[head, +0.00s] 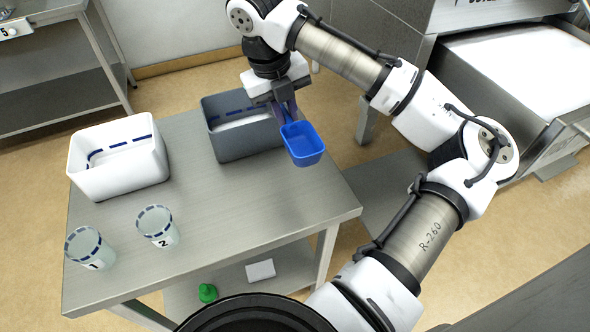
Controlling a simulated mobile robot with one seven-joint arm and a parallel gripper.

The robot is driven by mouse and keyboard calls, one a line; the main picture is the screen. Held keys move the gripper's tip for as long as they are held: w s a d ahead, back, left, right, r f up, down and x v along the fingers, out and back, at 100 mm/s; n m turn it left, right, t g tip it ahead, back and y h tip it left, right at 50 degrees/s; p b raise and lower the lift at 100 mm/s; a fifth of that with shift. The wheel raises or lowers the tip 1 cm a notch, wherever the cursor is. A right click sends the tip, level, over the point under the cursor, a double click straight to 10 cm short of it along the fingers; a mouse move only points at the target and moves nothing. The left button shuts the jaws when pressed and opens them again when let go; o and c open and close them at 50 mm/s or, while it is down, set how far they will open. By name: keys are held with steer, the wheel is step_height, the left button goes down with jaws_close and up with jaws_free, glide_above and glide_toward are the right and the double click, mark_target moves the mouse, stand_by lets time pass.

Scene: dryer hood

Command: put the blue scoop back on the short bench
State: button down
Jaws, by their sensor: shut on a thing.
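The blue scoop (303,144) is in the head view, near the middle. My gripper (283,108) is shut on it and holds it up near the right end of a steel bench (225,215). The scoop shows in front of the right wall of a grey bin (240,146); its exact height above the bench cannot be told. The scoop's handle is partly hidden by the gripper fingers. I cannot tell whether this bench is the short one.
A white bin (118,176) stands on the bench's left, with two clear cups, 1 (90,249) and 2 (158,228), in front. The bench's front right top is clear. A green bottle (207,293) and white block (260,270) sit on its lower shelf. Another bench (50,105) stands far left.

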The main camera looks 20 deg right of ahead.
step_height(320, 180, down, 15)
steer(key=shift+f+p, duration=0.1)
steer(key=shift+p, duration=0.3)
steer(key=shift+f, duration=0.1)
steer(key=c, duration=1.4)
jaws_free()
steer(key=shift+r, duration=0.5)
step_height(320, 180, up, 11)
steer(key=a, duration=0.2)
steer(key=shift+a, duration=0.15)
steer(key=shift+w, duration=0.1)
